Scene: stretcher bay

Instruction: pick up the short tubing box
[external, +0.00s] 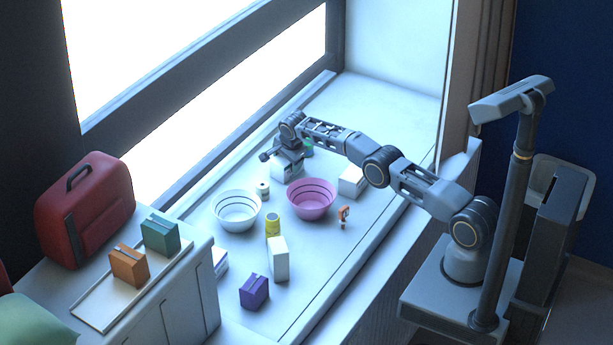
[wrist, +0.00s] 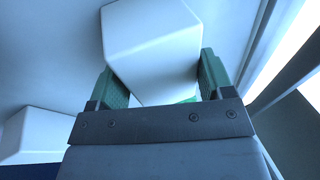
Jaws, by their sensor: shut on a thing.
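The short tubing box (external: 287,170) is a plain white box near the far end of the window ledge. My gripper (external: 287,158) is over it, with the arm reaching in from the right. In the wrist view the white box (wrist: 152,50) sits between the two green fingers of my gripper (wrist: 160,82), which are shut on its sides. No label is readable on it. Whether its underside touches the ledge cannot be told.
Another white box (external: 352,181) stands to the right.

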